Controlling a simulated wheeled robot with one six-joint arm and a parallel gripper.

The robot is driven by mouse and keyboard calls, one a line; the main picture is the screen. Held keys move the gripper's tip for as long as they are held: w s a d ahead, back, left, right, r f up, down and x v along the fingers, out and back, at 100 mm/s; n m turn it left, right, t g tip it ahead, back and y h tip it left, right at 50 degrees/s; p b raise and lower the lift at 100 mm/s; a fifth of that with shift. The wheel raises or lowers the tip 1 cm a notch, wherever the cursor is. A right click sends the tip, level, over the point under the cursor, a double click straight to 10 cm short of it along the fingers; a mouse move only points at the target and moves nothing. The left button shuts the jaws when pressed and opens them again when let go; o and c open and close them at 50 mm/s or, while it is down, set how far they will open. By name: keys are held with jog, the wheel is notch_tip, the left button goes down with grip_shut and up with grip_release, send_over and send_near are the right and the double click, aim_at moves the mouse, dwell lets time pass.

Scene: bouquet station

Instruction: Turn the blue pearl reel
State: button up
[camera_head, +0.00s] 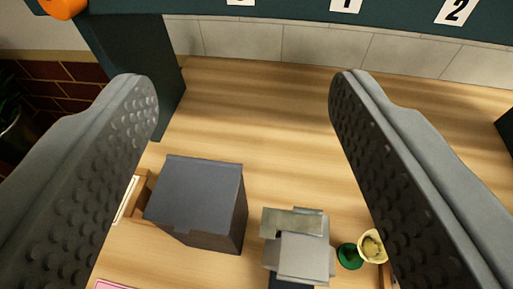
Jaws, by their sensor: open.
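My gripper (245,92) is open and empty, its two grey studded fingers wide apart to the left and right of the view. Bare wooden tabletop (250,115) shows between the fingertips. I cannot make out a blue pearl reel in this view.
A dark grey box (199,200) stands on the table, with a wooden tray edge (134,196) at its left. A grey device (303,256) and a small green and yellow item (372,246) are near the bottom. A dark green frame (128,50) with number labels and an orange part (63,8) spans the top.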

dwell(0.5)
jog(key=w+a+r+g, duration=0.5)
jog(key=w+r, duration=0.5)
jog(key=r, duration=0.2)
jog(key=w+a+r+g, duration=0.6)
jog(key=w+r, duration=0.5)
jog(key=r, duration=0.1)
jog(key=shift+a, duration=0.15)
jog(key=x, duration=1.7)
jog(key=shift+w, duration=0.1)
jog(key=shift+c, duration=0.2)
